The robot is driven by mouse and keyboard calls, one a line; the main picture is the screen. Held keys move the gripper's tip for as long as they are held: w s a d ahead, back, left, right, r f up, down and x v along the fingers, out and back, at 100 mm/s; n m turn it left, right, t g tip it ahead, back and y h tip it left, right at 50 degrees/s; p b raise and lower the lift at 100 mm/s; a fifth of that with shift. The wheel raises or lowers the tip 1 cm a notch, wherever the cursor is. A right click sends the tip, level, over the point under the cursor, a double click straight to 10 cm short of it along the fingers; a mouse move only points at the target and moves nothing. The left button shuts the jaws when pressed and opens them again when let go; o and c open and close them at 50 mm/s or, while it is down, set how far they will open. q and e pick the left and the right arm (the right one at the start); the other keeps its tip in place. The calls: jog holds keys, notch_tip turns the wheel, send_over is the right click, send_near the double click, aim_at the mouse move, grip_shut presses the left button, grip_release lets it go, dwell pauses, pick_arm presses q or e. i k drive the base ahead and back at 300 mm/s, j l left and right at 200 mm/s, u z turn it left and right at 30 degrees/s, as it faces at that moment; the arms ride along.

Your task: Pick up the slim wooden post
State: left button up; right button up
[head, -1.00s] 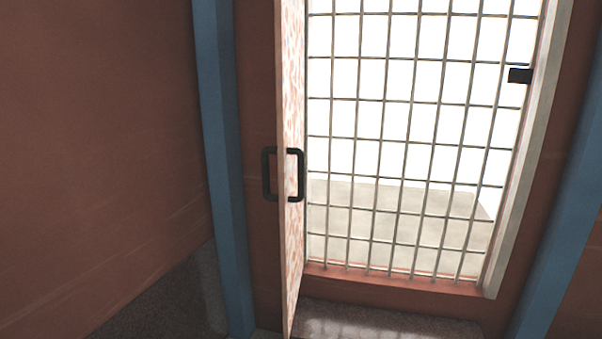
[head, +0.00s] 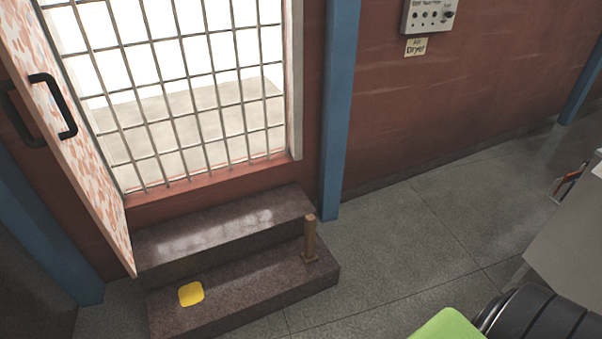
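The slim wooden post (head: 310,238) stands upright in the head view, near the right end of the lower dark stone step (head: 235,288). It is brown, with a slightly wider foot at its bottom. Nothing touches it except the step under it. Neither of my grippers shows in the head view, so I cannot see whether they are open or shut.
A yellow square piece (head: 191,293) lies on the lower step. An open door (head: 66,130) stands at the left, beside a barred window (head: 185,90). A green object (head: 447,326) and a black ribbed object (head: 545,318) are at bottom right. Grey floor (head: 400,235) right of the steps is clear.

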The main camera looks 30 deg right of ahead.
aim_at(309, 255)
jog(key=z, duration=1.1)
